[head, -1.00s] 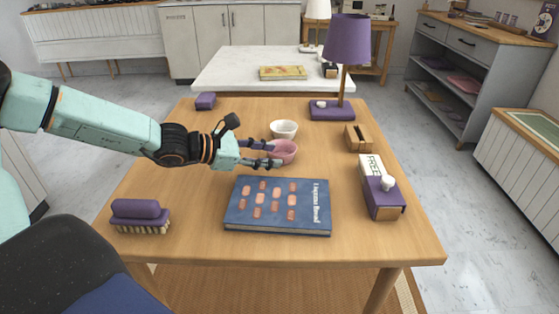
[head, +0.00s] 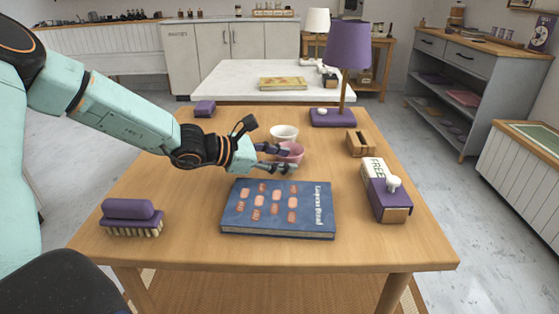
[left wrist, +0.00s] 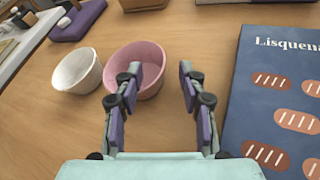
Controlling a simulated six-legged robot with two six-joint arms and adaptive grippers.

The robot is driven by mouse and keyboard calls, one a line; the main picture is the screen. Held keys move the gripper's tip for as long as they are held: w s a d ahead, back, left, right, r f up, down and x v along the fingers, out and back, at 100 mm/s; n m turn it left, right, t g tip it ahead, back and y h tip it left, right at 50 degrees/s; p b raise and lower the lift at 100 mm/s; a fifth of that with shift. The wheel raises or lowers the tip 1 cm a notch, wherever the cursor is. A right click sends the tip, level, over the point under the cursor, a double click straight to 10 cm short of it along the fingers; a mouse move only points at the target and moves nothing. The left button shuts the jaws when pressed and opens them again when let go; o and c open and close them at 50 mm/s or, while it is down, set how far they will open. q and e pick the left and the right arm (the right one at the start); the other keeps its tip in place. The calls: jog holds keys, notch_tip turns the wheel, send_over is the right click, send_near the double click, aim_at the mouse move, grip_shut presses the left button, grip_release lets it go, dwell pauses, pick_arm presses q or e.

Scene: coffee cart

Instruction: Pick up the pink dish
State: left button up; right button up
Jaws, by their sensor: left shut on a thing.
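The pink dish (head: 294,152) is a small round bowl on the wooden table, just behind the blue book. My left gripper (head: 275,158) reaches it from the left, with its fingers at the dish's near side. In the left wrist view the pink dish (left wrist: 149,58) lies at the fingertips (left wrist: 160,88). One finger overlaps the dish and the other is at the right of its rim. The gripper is shut on the dish's wall, though the contact itself is hard to see. The dish looks upright, with no clear gap from the table. My right gripper is out of view.
A white bowl (head: 284,132) stands close behind the dish. The blue book (head: 277,210) lies in front. The table's left middle is clear.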

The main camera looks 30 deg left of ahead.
pick_arm(q)
jog(key=shift+s+d+f, duration=0.1)
jog(key=shift+s+f, duration=0.05)
jog(key=shift+f, duration=0.1)
grip_shut()
notch_tip(320, 180, up, 10)
jog(key=p, duration=0.6)
